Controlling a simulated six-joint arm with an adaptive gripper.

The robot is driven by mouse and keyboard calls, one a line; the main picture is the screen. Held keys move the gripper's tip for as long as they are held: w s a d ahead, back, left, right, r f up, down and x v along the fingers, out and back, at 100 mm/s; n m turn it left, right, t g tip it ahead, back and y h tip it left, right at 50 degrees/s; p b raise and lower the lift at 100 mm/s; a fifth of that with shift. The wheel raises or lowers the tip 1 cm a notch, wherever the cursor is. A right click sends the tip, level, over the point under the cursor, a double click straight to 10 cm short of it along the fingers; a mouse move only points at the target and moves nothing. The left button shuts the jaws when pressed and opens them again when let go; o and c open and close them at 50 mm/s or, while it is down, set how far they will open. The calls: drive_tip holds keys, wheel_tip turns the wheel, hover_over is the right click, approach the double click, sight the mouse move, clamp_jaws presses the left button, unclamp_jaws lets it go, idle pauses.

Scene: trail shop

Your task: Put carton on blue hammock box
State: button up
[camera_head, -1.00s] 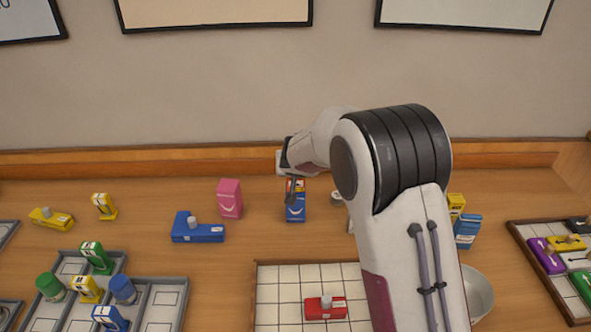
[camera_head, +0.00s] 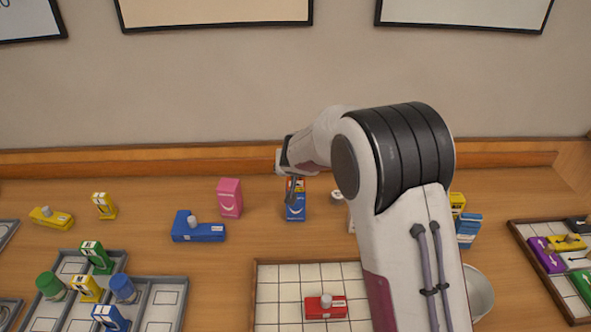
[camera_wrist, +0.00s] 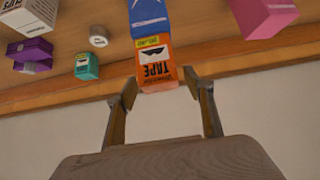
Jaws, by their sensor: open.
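An orange tape carton (camera_wrist: 157,73) stands on top of the blue hammock box (camera_wrist: 148,17), seen upside down in the wrist view. The two appear to touch. In the head view, the blue hammock box (camera_head: 296,211) stands on the table with the small orange carton (camera_head: 297,184) above it, partly hidden by my gripper. My gripper (camera_wrist: 162,82) is open. Its two fingers are on either side of the carton's near end, with visible gaps, and do not grip it.
A pink box (camera_head: 230,199) and a blue block with a knob (camera_head: 198,229) stand to the left. A tiled tray (camera_head: 280,290) with a red block (camera_head: 325,308) is in front. Purple (camera_wrist: 31,55) and teal (camera_wrist: 87,66) boxes show in the wrist view.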

drive_tip(key=v, duration=1.1)
drive_tip(key=shift+s+r, duration=0.15)
drive_tip(key=shift+s, duration=0.05)
idle(0.8)
drive_tip(key=s+d+r+m+g+h, duration=0.1)
drive_tip(key=s+d+r, duration=0.3)
drive_tip(key=s+d, duration=0.35)
drive_tip(key=s+d+r+h, duration=0.1)
drive_tip(key=s+d+r, duration=0.45)
drive_tip(key=s, duration=0.35)
drive_tip(key=s+f+g+y, duration=0.1)
drive_tip(key=s, duration=1.1)
drive_tip(key=s+d+f+n+g+y, duration=0.1)
drive_tip(key=s+f, duration=0.1)
drive_tip(key=s, duration=0.9)
drive_tip(key=shift+s+f, duration=0.3)
drive_tip(key=shift+s, duration=0.05)
